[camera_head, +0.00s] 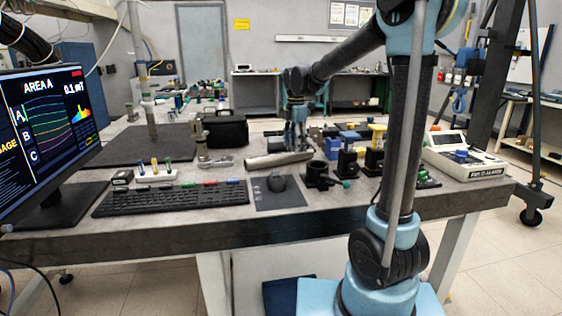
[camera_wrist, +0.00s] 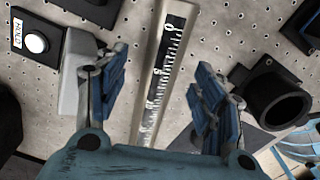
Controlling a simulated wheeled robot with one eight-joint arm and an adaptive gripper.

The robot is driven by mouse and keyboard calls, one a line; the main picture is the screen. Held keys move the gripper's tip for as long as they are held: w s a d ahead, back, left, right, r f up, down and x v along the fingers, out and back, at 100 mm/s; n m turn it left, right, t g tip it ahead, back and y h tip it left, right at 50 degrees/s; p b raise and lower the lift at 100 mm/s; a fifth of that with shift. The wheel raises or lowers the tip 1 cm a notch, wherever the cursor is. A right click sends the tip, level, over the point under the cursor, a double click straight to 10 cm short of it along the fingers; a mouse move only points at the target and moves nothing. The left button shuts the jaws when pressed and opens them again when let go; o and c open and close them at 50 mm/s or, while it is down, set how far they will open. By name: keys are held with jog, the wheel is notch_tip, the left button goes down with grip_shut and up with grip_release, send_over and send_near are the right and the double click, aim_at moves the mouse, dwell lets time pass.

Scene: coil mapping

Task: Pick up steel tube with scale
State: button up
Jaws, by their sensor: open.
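The steel tube with a scale (camera_wrist: 165,75) lies on the perforated work table. In the wrist view it runs from the top edge down between my fingers, with a dark strip of white marks and digits on its face. In the head view my gripper (camera_head: 296,143) points down over the tube. The tube's lower end is hidden behind my gripper's body.
A black ring-shaped holder (camera_wrist: 272,97) stands right of my right finger. A pale block (camera_wrist: 78,70) is close beside the left finger, near a HOLD button box (camera_wrist: 38,42).

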jog(key=shift+d+f, duration=0.2)
jog(key=shift+f, duration=2.15)
jog(key=shift+c, duration=0.2)
jog(key=c, duration=1.4)
grip_shut()
jog(key=shift+r, duration=0.15)
